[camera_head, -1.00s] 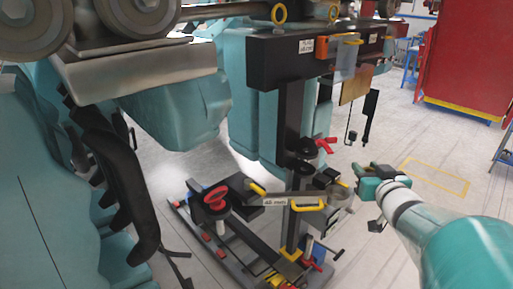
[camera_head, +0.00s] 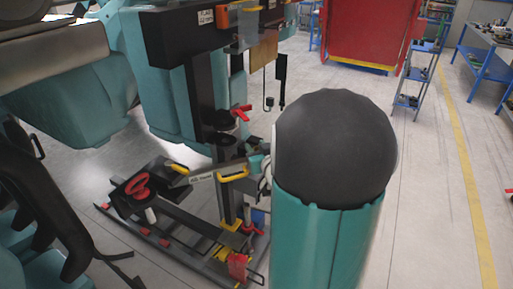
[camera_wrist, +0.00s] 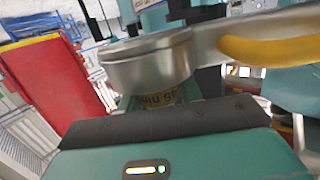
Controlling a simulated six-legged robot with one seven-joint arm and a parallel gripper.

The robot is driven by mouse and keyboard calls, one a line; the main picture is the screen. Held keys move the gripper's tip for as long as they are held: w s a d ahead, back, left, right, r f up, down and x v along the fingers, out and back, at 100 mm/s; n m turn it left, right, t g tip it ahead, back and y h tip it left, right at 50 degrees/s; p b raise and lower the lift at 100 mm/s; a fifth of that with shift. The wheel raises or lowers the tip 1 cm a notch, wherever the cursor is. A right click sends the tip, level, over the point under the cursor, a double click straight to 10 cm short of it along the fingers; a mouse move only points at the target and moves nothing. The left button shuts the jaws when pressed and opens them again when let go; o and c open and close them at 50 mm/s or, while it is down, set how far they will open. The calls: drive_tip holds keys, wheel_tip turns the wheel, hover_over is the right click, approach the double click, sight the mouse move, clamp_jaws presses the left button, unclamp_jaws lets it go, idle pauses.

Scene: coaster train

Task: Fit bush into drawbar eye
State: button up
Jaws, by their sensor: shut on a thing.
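The drawbar is a grey metal bar with a yellow handle (camera_head: 232,173) and a label. In the wrist view its silver round eye (camera_wrist: 148,60) is large at the centre, with the bar running right to the yellow handle (camera_wrist: 270,47). My gripper (camera_wrist: 158,102) is just below the eye in that view, shut on the bush (camera_wrist: 162,97), a bronze-coloured ring marked "45 mm". The bush's upper part is hidden by the eye, so I cannot tell whether it enters the bore. In the head view my arm hides the eye and bush; part of my gripper (camera_head: 258,163) shows at the bar's end.
A dark post (camera_head: 202,100) on a floor frame (camera_head: 175,240) stands behind the drawbar, with red-handled clamps. Teal coaster cars fill the left. A red cabinet (camera_head: 372,30) and blue shelving (camera_head: 420,75) stand behind.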

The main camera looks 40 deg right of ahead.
drive_tip(key=shift+f, duration=0.15)
drive_tip(key=o, duration=1)
drive_tip(key=shift+o, duration=0.2)
